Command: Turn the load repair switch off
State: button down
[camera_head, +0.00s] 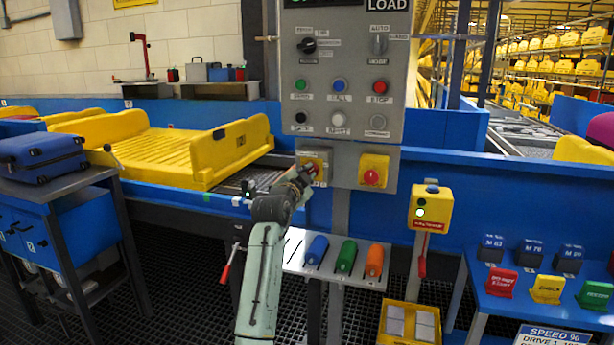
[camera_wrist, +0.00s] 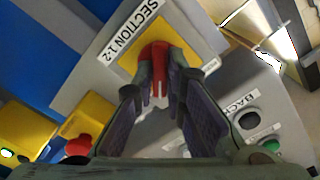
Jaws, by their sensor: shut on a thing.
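A red rotary knob (camera_wrist: 157,55) on a yellow plate (camera_wrist: 199,32) fills the middle of the wrist view, beside a label reading "SECTION 1-2". My gripper (camera_wrist: 160,88) has its two fingers on either side of this knob and is shut on it. In the head view my gripper (camera_head: 307,174) reaches up to the left yellow plate (camera_head: 316,155) under the grey LOAD panel (camera_head: 343,70), hiding most of the knob. A second red knob (camera_head: 371,177) sits on a yellow plate at the right; it also shows in the wrist view (camera_wrist: 78,146). No label reading "load repair" is legible.
A yellow tray (camera_head: 170,150) lies on the conveyor at left. Below the panel, a shelf (camera_head: 295,262) holds blue, green and orange handles. A yellow box with a lit button (camera_head: 431,207) stands to the right. Several buttons and selectors cover the panel above.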

jog(key=n, duration=0.4)
jog(key=shift+n+p, duration=0.3)
jog(key=n+p, duration=0.1)
jog(key=n, duration=0.3)
jog(key=shift+n, duration=0.3)
jog(key=c, duration=1.6)
grip_release()
jog(key=shift+c, duration=0.2)
jog(key=v, duration=1.2)
